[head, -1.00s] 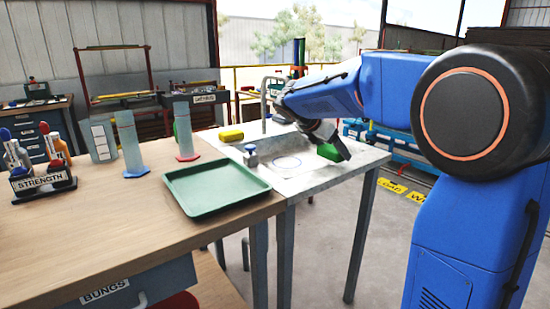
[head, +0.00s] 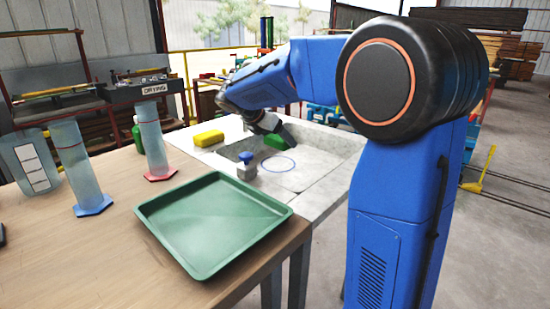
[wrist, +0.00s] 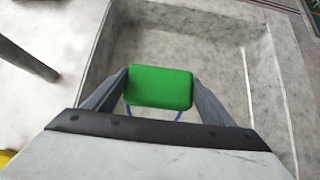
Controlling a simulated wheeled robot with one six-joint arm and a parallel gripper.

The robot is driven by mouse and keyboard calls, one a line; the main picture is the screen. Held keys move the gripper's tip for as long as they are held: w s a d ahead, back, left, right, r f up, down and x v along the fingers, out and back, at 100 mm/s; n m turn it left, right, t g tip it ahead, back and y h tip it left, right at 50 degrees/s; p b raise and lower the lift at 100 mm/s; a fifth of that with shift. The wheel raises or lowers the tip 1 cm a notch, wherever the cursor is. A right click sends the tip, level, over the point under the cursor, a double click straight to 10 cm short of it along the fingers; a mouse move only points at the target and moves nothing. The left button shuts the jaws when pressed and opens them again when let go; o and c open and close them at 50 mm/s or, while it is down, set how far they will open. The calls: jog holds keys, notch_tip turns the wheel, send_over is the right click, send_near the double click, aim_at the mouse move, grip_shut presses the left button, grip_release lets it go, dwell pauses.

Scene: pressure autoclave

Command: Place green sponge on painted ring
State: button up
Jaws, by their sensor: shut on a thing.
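The green sponge (head: 274,141) shows in the head view at the end of my arm, over the grey basin. In the wrist view the green sponge (wrist: 160,88) sits between both fingers of my gripper (wrist: 159,80), which is shut on it. The painted ring (head: 277,164) is a thin blue outline on the pale basin floor, nearer the head camera than the sponge. In the wrist view a little blue line of the ring (wrist: 178,116) shows below the sponge; the rest is hidden. The exact height of the sponge above the floor is hard to tell.
A yellow block (head: 208,139) lies on the basin's left rim. A small blue-topped fitting (head: 246,166) stands left of the ring. An empty green tray (head: 212,222) lies on the wooden bench in front. Clear cylinders (head: 154,140) stand further left. The basin walls surround the sponge.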

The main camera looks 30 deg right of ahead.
jog(key=shift+f, duration=3.4)
jog(key=shift+f, duration=0.15)
jog(key=o, duration=1.1)
jog(key=shift+r, duration=0.2)
jog(key=v, duration=1.2)
